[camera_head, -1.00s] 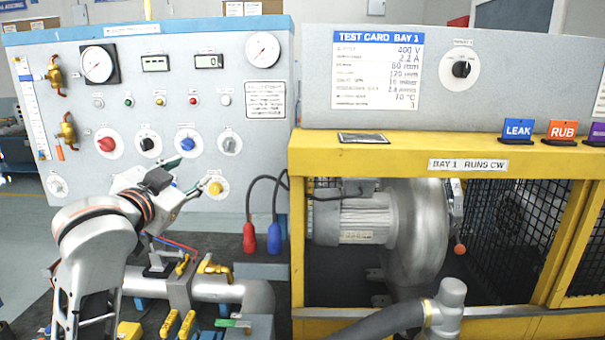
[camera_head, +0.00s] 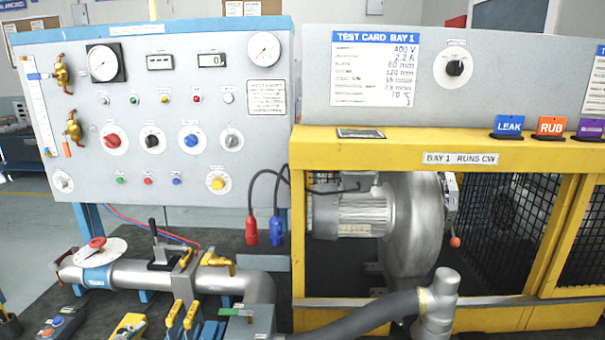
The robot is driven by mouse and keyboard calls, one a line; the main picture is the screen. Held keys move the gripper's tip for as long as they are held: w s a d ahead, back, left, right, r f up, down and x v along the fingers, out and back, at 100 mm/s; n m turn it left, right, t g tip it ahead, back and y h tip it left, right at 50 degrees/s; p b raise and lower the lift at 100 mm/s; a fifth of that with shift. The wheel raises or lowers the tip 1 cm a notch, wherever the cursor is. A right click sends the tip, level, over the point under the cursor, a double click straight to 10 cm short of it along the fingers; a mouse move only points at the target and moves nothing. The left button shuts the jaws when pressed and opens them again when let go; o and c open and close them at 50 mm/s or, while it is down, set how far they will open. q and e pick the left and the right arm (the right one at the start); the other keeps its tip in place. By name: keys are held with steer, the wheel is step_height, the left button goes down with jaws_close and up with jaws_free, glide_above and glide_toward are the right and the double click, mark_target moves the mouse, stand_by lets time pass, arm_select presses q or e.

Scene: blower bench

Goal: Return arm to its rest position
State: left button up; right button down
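Neither of my arms nor either gripper shows in the head view now. The grey control panel (camera_head: 185,110) stands clear at the left, with its dials, knobs and two digital readouts in plain sight. The yellow knob (camera_head: 217,183) at its lower right is uncovered. The pipe (camera_head: 140,275) below the panel, with a red-handled valve (camera_head: 97,245) and a black lever (camera_head: 153,232), is also unobstructed.
The yellow blower cage (camera_head: 400,150) fills the right side, with the silver blower (camera_head: 410,235) inside. A grey hose (camera_head: 375,318) crosses the front. Red (camera_head: 251,231) and blue (camera_head: 276,231) plugs hang from cables. Yellow-handled clamps (camera_head: 182,318) and a handheld box (camera_head: 62,323) lie at the front left.

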arm_select(q)
steer(key=s+a+f+g+y, duration=0.1)
steer(key=s+a+f+g, duration=0.1)
steer(key=s+f, duration=0.55)
steer(key=s+a+f+g+y, duration=0.1)
steer(key=s+a+f+g, duration=0.2)
steer(key=s, duration=0.8)
steer(key=d+f+n+t+h, duration=0.2)
steer(key=d+f+t+h, duration=0.2)
steer(key=d+f, duration=1)
steer(key=shift+w+f+n+h, duration=0.35)
steer(key=shift+f+h, duration=0.95)
steer(key=shift+f, duration=0.75)
steer(key=shift+w+d, duration=0.1)
